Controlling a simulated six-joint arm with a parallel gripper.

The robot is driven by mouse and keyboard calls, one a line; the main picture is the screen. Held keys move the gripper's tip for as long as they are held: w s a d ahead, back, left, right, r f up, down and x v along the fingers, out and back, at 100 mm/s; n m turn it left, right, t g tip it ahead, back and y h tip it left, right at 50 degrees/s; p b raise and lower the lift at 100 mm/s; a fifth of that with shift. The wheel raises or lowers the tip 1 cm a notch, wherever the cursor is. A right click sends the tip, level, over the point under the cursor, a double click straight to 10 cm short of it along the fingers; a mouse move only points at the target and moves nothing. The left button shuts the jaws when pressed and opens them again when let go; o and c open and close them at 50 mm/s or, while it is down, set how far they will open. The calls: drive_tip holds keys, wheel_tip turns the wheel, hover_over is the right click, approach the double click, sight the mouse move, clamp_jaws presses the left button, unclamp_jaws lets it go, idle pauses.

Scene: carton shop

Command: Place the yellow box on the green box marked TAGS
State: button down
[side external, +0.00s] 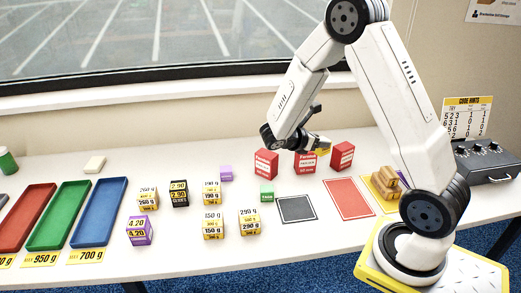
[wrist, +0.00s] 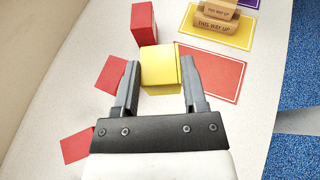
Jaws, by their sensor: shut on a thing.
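The yellow box (wrist: 160,68) is between the two fingers of my gripper (wrist: 160,85) in the wrist view, and the gripper is shut on it. In the side view the yellow box (side external: 323,151) shows only in part beside my gripper (side external: 317,145), above and behind the middle red box. The small green box (side external: 267,193) sits on the white table to the left and nearer the camera, beside the dark grey mat. Its marking is too small to read. The green box does not show in the wrist view.
Red boxes (side external: 266,163) (side external: 342,155) stand close around the gripper. A small purple box (side external: 226,173) and several price-marked cubes (side external: 213,226) are left of the green box. A grey mat (side external: 296,209) and a red mat (side external: 349,198) lie flat. Wooden blocks (wrist: 215,22) rest on a yellow mat.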

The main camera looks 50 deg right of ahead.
drive_tip(key=s+a+r+n+t, duration=0.1)
drive_tip(key=a+n+t, duration=0.1)
drive_tip(key=a, duration=0.5)
drive_tip(key=s+a+r+n+t+h, duration=0.1)
drive_tip(key=s+a+n+t, duration=0.1)
drive_tip(key=a, duration=0.6)
drive_tip(key=shift+s+a+t, duration=0.2)
drive_tip(key=shift+t, duration=0.2)
drive_tip(key=w+d+f, duration=0.2)
drive_tip(key=w+f, duration=0.7)
drive_tip(key=w, duration=0.4)
drive_tip(key=shift+d+f, duration=0.15)
drive_tip(key=shift+d, duration=0.25)
drive_tip(key=shift+w, duration=0.15)
